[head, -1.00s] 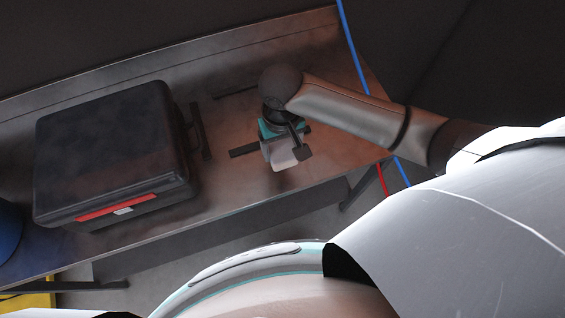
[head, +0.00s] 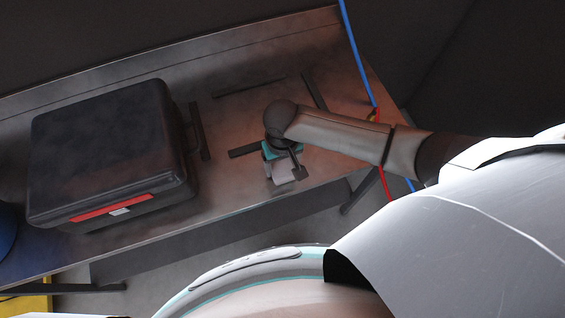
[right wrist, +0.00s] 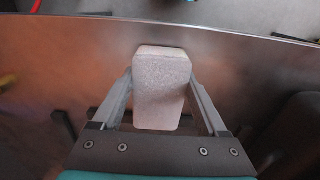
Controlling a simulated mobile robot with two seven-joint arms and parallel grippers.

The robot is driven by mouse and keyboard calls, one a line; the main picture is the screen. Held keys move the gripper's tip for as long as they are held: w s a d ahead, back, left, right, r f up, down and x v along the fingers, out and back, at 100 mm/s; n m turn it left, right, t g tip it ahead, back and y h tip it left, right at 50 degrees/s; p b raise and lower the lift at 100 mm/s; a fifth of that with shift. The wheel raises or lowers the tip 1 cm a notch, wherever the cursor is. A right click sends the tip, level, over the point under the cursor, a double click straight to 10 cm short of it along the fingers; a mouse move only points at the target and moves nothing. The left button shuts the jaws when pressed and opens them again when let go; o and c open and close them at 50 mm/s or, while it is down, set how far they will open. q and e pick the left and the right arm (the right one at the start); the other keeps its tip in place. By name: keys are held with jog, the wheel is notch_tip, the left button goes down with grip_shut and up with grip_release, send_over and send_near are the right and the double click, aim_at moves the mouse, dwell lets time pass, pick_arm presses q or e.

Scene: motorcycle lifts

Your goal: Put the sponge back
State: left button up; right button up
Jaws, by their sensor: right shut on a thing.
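The sponge is a pale, pinkish-white block (right wrist: 161,90), seen large between the two grey fingers in the right wrist view. In the head view the sponge (head: 282,173) is small and partly covered by my gripper, near the bench's front edge. My right gripper (head: 288,170) is shut on it, pointing down at the bench. In the right wrist view the fingers (right wrist: 161,100) press its two sides. I cannot tell whether the sponge touches the bench top or hangs above it. My left gripper is not in view.
The metal bench (head: 225,195) carries a large black case (head: 110,150) with a red strip, left of my gripper. Several thin dark bars lie on the bench around a bare patch (head: 260,105) behind my gripper. A blue cable (head: 357,55) hangs at the bench's right end.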

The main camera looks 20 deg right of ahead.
aim_at(282, 165)
jog(key=o, duration=1.1)
jog(key=shift+f, duration=0.15)
notch_tip(282, 165, up, 12)
jog(key=p, duration=0.2)
jog(key=shift+r, duration=0.2)
